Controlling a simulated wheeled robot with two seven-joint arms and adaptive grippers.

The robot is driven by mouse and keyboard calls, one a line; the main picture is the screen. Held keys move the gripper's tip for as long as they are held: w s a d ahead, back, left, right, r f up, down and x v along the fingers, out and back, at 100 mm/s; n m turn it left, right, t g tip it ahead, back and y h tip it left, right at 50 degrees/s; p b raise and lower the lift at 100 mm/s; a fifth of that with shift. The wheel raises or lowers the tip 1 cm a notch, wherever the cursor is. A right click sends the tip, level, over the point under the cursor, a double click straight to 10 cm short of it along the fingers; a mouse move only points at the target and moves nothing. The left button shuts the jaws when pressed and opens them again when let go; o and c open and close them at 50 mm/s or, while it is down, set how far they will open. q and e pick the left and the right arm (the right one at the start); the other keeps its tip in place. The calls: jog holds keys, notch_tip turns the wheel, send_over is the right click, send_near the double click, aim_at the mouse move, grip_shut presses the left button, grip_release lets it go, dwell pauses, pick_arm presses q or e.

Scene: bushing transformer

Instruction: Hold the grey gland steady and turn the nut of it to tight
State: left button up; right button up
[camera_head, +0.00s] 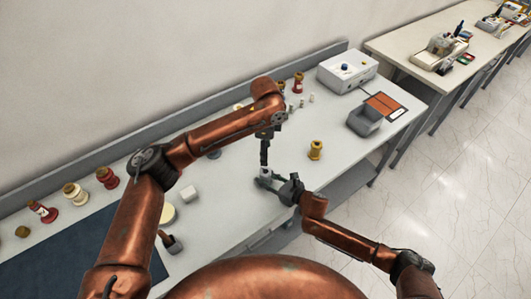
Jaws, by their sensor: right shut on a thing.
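The grey gland (265,172) is a small pale grey piece near the front edge of the bench, partly hidden by both grippers. My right gripper (268,181) comes in from the right, low over the bench, and is shut on the gland. My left gripper (264,161) points straight down from above, with its fingertips right over the top of the gland. Its fingers look narrow and dark, and I cannot tell whether they are closed on the nut. The nut is too small to make out apart from the gland.
A brass-coloured bushing (315,150) stands right of the grippers. A grey open bin (365,120), an orange panel (384,104) and a white box (346,71) are at the right end. Red and cream bushings (75,193) and a dark mat (75,255) are at left.

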jog(key=shift+f, duration=0.1)
jog(key=o, duration=1.3)
jog(key=shift+o, duration=0.2)
